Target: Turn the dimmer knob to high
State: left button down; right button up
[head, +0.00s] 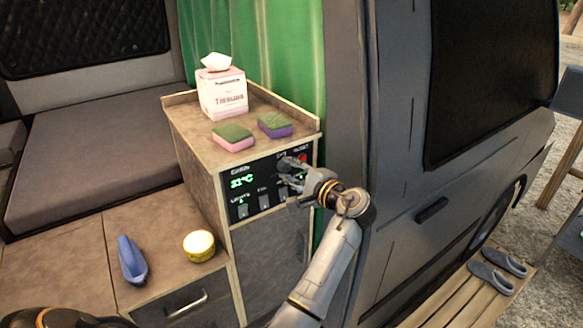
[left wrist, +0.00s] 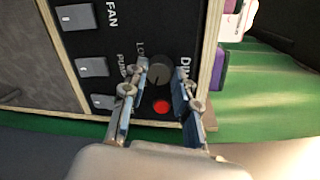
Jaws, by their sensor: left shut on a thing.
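The dark round dimmer knob (left wrist: 160,72) sits on the black control panel (head: 240,203), beside partly covered white lettering. My left gripper (head: 290,172) reaches the panel's upper right part, and its fingers hide the knob in the head view. In the left wrist view, the two fingers of my left gripper (left wrist: 161,78) stand on either side of the knob and are shut on it. The knob's pointer direction is too unclear to tell. My right gripper is not in view.
A red button (left wrist: 162,106) sits close to the knob, and several switches (left wrist: 77,17) line the panel. Sponges (head: 233,137) and a tissue box (head: 222,95) stand on the cabinet top. A yellow tin (head: 199,246) and blue object (head: 132,260) lie on the lower counter.

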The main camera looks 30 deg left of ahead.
pick_arm(q)
jog(key=shift+a+r, duration=0.15)
jog(key=shift+r, duration=0.2)
jog(key=c, duration=1.1)
grip_release()
jog(key=shift+o, duration=0.4)
jog(key=shift+f, duration=0.1)
jog(key=shift+s, duration=0.1)
jog(key=shift+f, duration=0.1)
